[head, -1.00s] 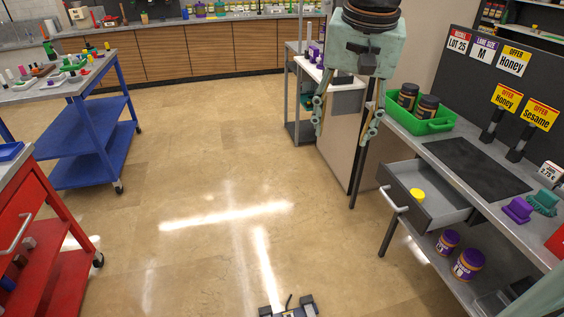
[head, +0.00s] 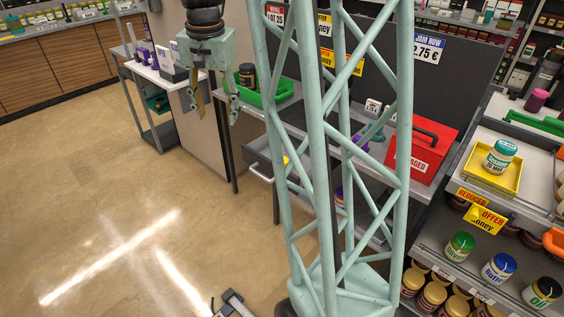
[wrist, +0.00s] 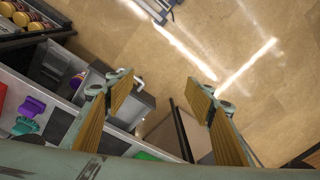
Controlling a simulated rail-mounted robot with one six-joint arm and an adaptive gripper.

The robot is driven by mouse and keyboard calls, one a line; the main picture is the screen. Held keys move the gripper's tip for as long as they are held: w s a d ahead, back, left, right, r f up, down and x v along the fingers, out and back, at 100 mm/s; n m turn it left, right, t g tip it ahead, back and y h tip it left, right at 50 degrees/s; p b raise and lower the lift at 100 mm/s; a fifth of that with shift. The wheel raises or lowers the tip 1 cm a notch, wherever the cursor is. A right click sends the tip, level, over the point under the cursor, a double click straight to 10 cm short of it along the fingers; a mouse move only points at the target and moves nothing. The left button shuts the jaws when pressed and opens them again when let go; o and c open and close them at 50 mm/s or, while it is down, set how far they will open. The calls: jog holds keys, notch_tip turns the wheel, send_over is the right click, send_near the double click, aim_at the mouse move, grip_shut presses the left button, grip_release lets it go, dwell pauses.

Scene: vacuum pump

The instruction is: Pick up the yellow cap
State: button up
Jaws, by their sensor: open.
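The yellow cap (head: 286,160) lies in the open grey drawer (head: 262,162) under the counter. In the head view it is small and partly hidden by my green lattice column. I cannot make it out in the wrist view, where my left finger covers part of the drawer (wrist: 138,108). My gripper (head: 214,108) is open and empty, fingers pointing down, in the air to the left of the drawer in the head view. In the wrist view, my gripper (wrist: 166,92) has its fingers apart, with floor and the drawer's side beneath.
A green crate (head: 284,90) with dark jars stands on the counter. A red box (head: 420,152) sits further right. Open floor (head: 130,190) is to the left.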

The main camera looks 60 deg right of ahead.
jog(key=s+d+f+m+p, duration=0.1)
jog(key=d+f+m, duration=0.3)
jog(key=d+f, duration=0.7)
jog(key=s+d+f+m+g+p, duration=0.1)
jog(key=d+f+m+p, duration=0.3)
jog(key=d+f, duration=0.7)
jog(key=d, duration=0.7)
jog(key=shift+s+y, duration=0.4)
jog(key=shift+f+b, duration=0.5)
jog(key=shift+f, duration=3.75)
jog(key=shift+s+f+b, duration=0.15)
jog(key=shift+f+b, duration=0.05)
jog(key=shift+f, duration=1.1)
jog(key=shift+s+f+b, duration=0.1)
jog(key=shift+f+b, duration=0.1)
jog(key=shift+f, duration=1.1)
jog(key=shift+c, duration=0.3)
